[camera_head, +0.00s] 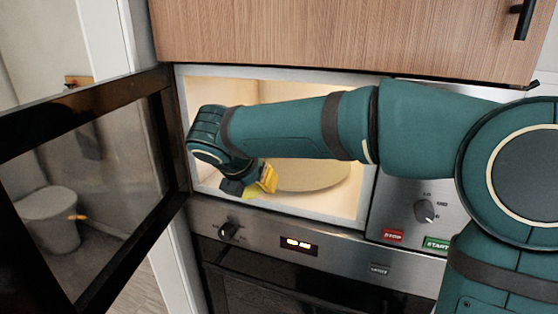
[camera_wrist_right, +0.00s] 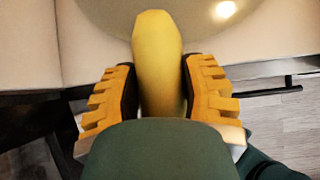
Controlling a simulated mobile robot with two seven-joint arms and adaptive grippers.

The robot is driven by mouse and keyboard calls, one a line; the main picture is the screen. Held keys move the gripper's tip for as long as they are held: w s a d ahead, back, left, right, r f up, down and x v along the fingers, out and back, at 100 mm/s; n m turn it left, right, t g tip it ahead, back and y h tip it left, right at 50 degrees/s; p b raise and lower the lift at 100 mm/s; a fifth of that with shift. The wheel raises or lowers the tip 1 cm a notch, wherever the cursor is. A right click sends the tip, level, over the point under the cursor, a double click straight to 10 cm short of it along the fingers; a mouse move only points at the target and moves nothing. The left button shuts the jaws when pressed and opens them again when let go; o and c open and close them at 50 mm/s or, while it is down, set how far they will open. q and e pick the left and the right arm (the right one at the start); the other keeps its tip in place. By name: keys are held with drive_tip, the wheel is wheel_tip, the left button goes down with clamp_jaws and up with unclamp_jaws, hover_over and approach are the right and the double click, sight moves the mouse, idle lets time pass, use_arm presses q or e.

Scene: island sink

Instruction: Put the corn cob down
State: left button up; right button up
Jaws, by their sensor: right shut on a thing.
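My right gripper (camera_head: 262,182) is at the open front of the lit microwave, with its arm coming in from the right across the opening. In the right wrist view, the gripper (camera_wrist_right: 157,88) is shut on a yellow corn cob (camera_wrist_right: 158,62), its ribbed orange pads on either side. The cob points out beyond the fingers toward the round turntable (camera_wrist_right: 205,22). The turntable also shows inside the microwave in the head view (camera_head: 315,177). The gripper hides most of the cob in the head view. I cannot tell whether the cob touches the turntable. My left gripper is out of view.
The microwave door (camera_head: 92,165) stands open at the left. A control panel with a knob (camera_head: 424,211) and stop and start buttons is at the right. An oven (camera_head: 270,290) is below and a wooden cabinet (camera_head: 330,35) above. The turntable looks clear.

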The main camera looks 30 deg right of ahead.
approach(278, 166)
drive_tip(key=f, duration=0.3)
drive_tip(key=shift+w+d, duration=0.1)
drive_tip(key=shift+d, duration=0.1)
drive_tip(key=w+d, duration=0.2)
drive_tip(key=d, duration=0.1)
drive_tip(key=shift+w+f, duration=0.1)
drive_tip(key=shift+w, duration=0.2)
drive_tip(key=shift+f, duration=0.8)
drive_tip(key=shift+a, duration=0.1)
drive_tip(key=shift+f, duration=0.1)
drive_tip(key=o, duration=1.2)
drive_tip(key=shift+o, duration=0.2)
